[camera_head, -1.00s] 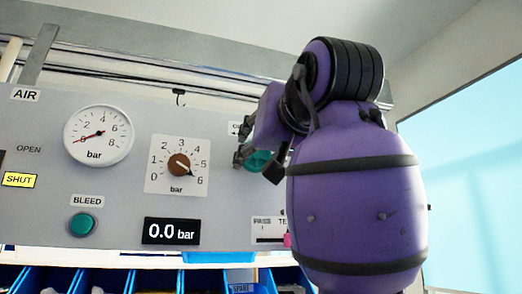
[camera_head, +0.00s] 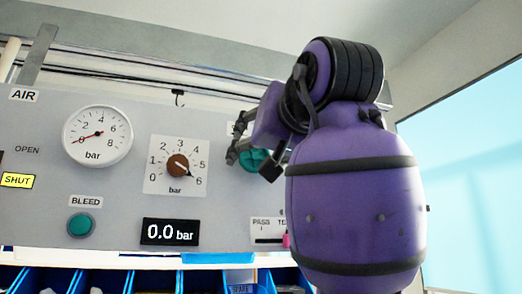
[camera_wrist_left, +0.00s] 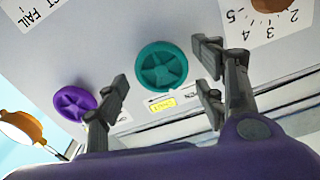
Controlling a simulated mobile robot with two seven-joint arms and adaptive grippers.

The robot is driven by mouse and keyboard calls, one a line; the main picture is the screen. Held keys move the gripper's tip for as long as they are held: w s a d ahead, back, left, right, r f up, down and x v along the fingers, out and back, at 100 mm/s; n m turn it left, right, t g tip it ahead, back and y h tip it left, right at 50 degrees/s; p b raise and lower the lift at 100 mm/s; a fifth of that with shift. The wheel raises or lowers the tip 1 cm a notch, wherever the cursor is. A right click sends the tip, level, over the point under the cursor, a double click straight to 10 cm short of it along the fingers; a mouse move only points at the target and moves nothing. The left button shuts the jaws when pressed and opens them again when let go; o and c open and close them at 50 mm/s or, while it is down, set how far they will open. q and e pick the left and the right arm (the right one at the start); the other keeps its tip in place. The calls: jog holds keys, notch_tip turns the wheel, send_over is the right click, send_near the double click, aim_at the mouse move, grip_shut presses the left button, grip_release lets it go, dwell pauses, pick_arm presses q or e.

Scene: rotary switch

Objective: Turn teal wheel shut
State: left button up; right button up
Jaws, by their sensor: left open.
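The teal wheel (camera_head: 254,160) is on the grey panel, partly covered by my left gripper in the head view. In the left wrist view, which is upside down, the round, spoked teal wheel (camera_wrist_left: 161,66) shows whole. My left gripper (camera_head: 251,163) is open at the wheel. In the wrist view its fingers (camera_wrist_left: 162,82) are spread, one on the left of the wheel and two on the right. No finger clearly grips the rim; I cannot tell if any touches. An arrow with OPEN and a small yellow label (camera_wrist_left: 161,104) are beside the wheel.
A purple wheel (camera_wrist_left: 75,103) is close beside the left-hand finger, with an orange-topped round thing (camera_wrist_left: 20,130) beyond. The panel also carries a gauge (camera_head: 98,135), a brown knob (camera_head: 178,166), a 0.0 bar display (camera_head: 171,232) and a bleed button (camera_head: 81,225). Blue bins (camera_head: 150,280) are below.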

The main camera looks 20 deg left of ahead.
pick_arm(q)
jog(key=shift+s, duration=0.1)
jog(key=v, duration=1.2)
dwell(0.4)
